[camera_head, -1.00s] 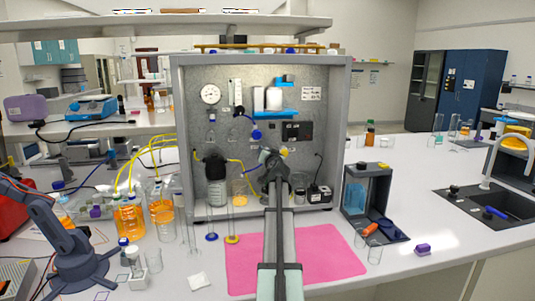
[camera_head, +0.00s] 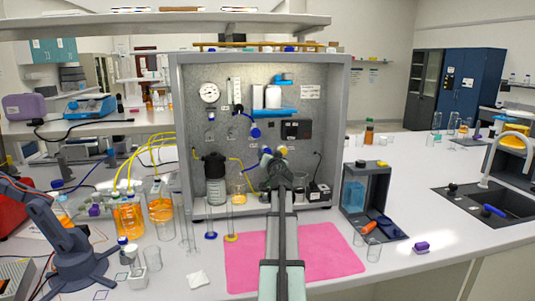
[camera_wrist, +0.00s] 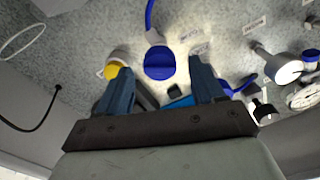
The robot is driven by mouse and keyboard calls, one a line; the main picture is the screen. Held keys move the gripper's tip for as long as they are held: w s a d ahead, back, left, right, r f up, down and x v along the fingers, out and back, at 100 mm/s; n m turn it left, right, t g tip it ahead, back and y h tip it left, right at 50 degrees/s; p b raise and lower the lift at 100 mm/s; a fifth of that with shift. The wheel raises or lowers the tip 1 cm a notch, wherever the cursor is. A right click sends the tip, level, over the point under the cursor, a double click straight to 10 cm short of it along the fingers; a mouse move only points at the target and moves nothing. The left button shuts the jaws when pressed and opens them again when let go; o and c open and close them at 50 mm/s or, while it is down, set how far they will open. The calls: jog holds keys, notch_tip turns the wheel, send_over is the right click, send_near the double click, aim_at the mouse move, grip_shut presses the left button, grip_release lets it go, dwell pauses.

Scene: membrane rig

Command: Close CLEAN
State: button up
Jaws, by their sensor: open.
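A round blue knob (camera_wrist: 159,63) on the panel shows in the wrist view, with a blue tube leading from it. A yellow knob (camera_wrist: 112,71) is beside it on the left. My gripper (camera_wrist: 160,84) is open and empty, and its two dark blue fingers appear on either side of the blue knob. I cannot tell how deep they reach. In the head view my gripper covers part of the panel just below the yellow knob (camera_head: 283,150). Another blue knob (camera_head: 255,132) sits higher and to the left. I cannot read a CLEAN label.
The grey rig cabinet (camera_head: 178,130) surrounds the panel on its sides. A pressure gauge (camera_head: 209,93), a dark bottle (camera_head: 214,180) and a small flask (camera_head: 239,186) are inside on the left. A pink mat (camera_head: 330,250) lies in front. A dark open box (camera_head: 366,190) stands on the right.

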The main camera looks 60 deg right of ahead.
jog(key=v, duration=0.7)
jog(key=shift+s+a, duration=0.25)
jog(key=shift+r, duration=0.1)
jog(key=w+d+n, duration=0.1)
jog(key=w+d, duration=0.2)
jog(key=w+d+n, duration=0.1)
jog(key=w+d, duration=0.2)
jog(key=w+d+n, duration=0.1)
jog(key=w+d, duration=0.2)
jog(key=shift+w+n, duration=0.1)
jog(key=shift+n, duration=0.2)
jog(key=shift+f, duration=0.2)
